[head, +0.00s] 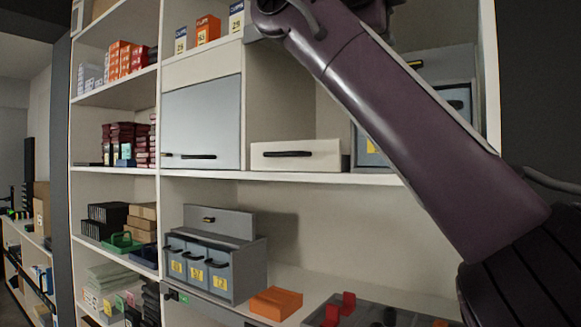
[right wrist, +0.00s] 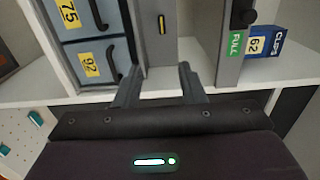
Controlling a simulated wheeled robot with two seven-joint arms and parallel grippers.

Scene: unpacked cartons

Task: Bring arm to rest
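My right arm (head: 420,130) comes in from the lower right of the head view and reaches up across the shelf unit to the top edge. Its gripper (right wrist: 158,84) shows in the right wrist view. The two dark fingers are spread apart with nothing between them. They point at the white shelf edge, below a grey panel with a yellow-marked handle (right wrist: 161,24). I cannot tell whether they touch the shelf. In the head view the right fingertips cannot be made out. My left arm and gripper are in neither view.
The white shelf unit (head: 330,178) fills the middle. A grey drawer box (head: 251,275), an orange box (head: 276,302) and a white drawer (head: 296,155) stand on it. In the wrist view, numbered drawers (right wrist: 92,42) are left of the fingers and a blue clips box (right wrist: 263,44) right.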

